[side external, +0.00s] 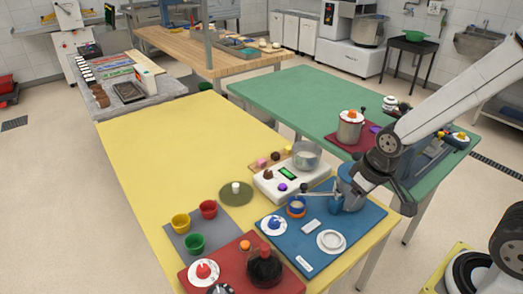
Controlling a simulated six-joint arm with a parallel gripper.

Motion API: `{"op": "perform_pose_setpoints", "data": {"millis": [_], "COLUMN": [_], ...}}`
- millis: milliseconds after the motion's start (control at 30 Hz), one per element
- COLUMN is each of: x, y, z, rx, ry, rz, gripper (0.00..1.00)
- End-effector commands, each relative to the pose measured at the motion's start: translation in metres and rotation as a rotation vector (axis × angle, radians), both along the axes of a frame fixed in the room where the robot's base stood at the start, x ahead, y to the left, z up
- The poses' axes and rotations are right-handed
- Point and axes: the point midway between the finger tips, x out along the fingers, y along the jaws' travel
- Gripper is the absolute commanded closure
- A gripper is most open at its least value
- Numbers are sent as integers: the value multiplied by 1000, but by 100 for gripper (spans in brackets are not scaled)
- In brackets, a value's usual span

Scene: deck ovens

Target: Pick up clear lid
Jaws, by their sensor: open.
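My gripper (319,194) is low over the back part of the blue mat (306,265), its fingers pointing left, open. It is close to a small blue-and-orange round container (296,206); I cannot tell whether they touch. A pale round disc with a raised rim (332,241) lies flat on the blue mat, in front of my gripper and apart from it. A white disc with a blue knob (273,226) lies on the mat's left part. A white disc with a red knob (203,271) is on the red mat. I cannot tell which one is the clear lid.
A white scale (265,188) with a see-through bowl (307,155) stands behind the blue mat. Yellow, red and green cups (194,243) stand on a grey mat at left. A dark round vessel (264,267) is on the red mat. The yellow table's far half (175,135) is clear.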

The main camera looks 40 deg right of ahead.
Motion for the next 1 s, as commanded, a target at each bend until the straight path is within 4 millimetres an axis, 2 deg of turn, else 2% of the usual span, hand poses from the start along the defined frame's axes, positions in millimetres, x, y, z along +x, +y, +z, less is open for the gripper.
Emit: {"op": "perform_pose_setpoints", "data": {"millis": [33, 100, 400, 567, 767, 1000], "x": [0, 0, 1, 10, 44, 109], "y": [0, 0, 0, 1, 6, 16], "z": [0, 0, 0, 1, 1, -3], "rx": [0, 0, 0, 0, 2, 8], "ry": [0, 0, 0, -1, -2, -10], "rz": [0, 0, 1, 16, 74, 196], "gripper": [41, 25, 25, 25, 25, 25]}}
